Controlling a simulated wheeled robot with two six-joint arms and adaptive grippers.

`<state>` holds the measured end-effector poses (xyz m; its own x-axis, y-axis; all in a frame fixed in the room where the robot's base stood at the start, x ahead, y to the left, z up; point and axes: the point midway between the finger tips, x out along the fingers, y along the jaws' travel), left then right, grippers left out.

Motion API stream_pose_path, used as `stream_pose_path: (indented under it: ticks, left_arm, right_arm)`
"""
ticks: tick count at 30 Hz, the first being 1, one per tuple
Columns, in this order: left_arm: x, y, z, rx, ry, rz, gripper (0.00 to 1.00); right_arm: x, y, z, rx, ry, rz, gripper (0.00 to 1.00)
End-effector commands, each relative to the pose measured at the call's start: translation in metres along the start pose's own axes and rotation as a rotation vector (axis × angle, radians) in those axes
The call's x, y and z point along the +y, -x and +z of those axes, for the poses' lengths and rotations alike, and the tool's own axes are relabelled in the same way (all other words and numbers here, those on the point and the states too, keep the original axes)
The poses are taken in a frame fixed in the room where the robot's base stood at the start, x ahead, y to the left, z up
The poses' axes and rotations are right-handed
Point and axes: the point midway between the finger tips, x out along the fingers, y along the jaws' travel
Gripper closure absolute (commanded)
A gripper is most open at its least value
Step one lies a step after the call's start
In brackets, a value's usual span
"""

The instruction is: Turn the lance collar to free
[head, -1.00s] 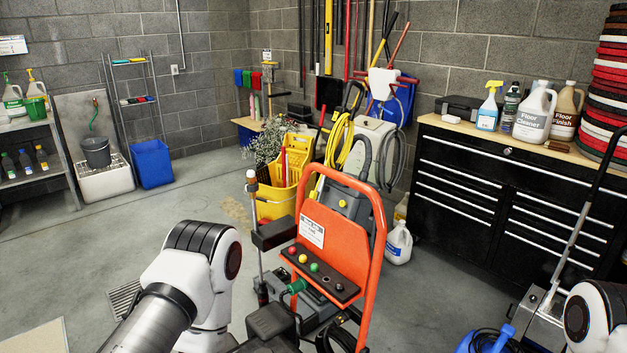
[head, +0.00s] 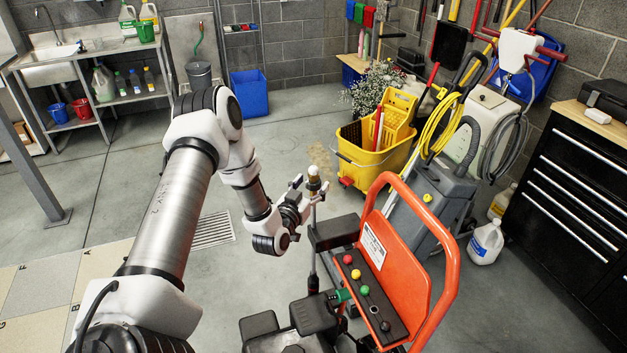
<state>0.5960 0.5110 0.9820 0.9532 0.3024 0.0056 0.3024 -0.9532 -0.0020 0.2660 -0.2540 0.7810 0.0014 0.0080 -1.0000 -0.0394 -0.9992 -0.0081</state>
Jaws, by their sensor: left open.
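The lance (head: 313,230) is a thin upright metal rod on the near side of the orange-framed machine (head: 420,258). Which of these bands is the collar is too small to tell. My left gripper (head: 308,187) is open at the lance's upper end, its fingers reaching around or beside the tip. Whether they touch it I cannot tell. My right gripper is out of view.
A dark block (head: 335,231) juts from the machine just right of the lance. A control strip (head: 372,295) with coloured knobs lies closer to me. A yellow mop bucket (head: 365,160) stands behind. The floor left of the lance is clear around a drain grate (head: 212,231).

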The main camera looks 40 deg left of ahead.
Motion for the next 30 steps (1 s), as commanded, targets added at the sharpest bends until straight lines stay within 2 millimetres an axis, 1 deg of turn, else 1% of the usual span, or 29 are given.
stream_pose_path:
  ticks: [1, 4, 10, 11, 12, 14, 15, 16, 24, 30]
  left_arm:
    - [0.0, -0.006, -0.001, 0.001, -0.001, 0.001, 0.32]
    - [0.0, -0.014, 0.0, -0.001, 0.0, 0.0, 0.32]
    - [0.0, -0.015, 0.001, -0.002, 0.002, -0.001, 0.32]
    - [0.0, -0.015, 0.001, -0.002, 0.002, 0.0, 0.35]
    - [0.0, -0.015, 0.001, -0.002, 0.002, 0.0, 0.5]
    - [0.0, -0.014, 0.001, -0.002, 0.002, 0.0, 0.71]
    - [0.0, -0.014, 0.001, -0.002, 0.002, 0.0, 0.85]
    - [0.0, -0.014, 0.0, -0.002, 0.002, 0.0, 0.93]
    - [0.001, -0.014, 0.001, -0.002, 0.002, -0.006, 0.93]
    - [0.002, -0.014, 0.003, -0.002, 0.002, -0.051, 0.93]
  right_arm:
    - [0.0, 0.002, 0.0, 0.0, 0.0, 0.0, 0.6]
    - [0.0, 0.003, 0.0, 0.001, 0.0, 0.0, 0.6]
    - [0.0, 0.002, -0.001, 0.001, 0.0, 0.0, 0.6]
    - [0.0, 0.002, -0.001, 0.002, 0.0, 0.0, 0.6]
    - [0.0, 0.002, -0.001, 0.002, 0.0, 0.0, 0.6]
    - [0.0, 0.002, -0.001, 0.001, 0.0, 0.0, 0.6]
    - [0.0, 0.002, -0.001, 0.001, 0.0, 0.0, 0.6]
    - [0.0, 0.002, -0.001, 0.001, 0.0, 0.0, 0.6]
    - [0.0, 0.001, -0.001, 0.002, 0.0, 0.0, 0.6]
    - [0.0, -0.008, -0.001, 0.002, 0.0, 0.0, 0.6]
